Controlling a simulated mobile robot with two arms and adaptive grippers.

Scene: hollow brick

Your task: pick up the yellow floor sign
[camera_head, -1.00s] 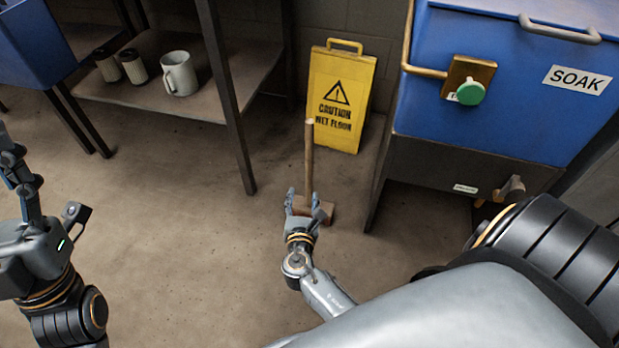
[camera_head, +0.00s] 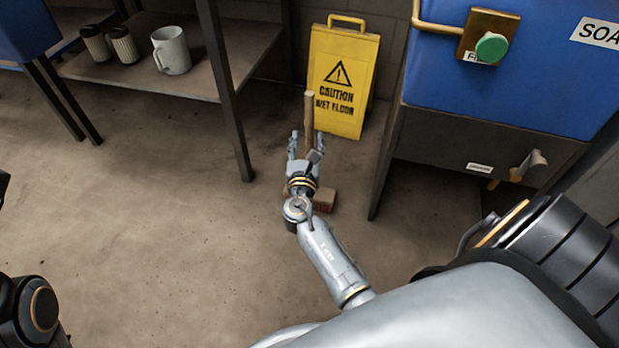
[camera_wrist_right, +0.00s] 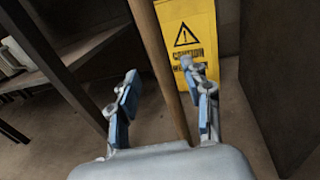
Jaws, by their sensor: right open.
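The yellow floor sign (camera_head: 341,75), with a top handle and a black caution triangle, stands on the floor near the back wall. The right wrist view shows it beyond the fingers (camera_wrist_right: 201,20), partly hidden by a wooden handle and a finger. My right gripper (camera_head: 306,142) is open, with its fingers pointing towards the sign, and is apart from it on the near side. In the right wrist view, the open fingers (camera_wrist_right: 160,72) appear on either side of the wooden handle. My left gripper is out of view.
A wooden handle (camera_head: 309,108) rises upright in front of the sign from a brick-coloured block (camera_head: 324,200). A metal shelf (camera_head: 120,75) with a mug (camera_head: 171,50) stands left; a blue SOAK tank (camera_head: 560,75) stands right. Open floor lies front left.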

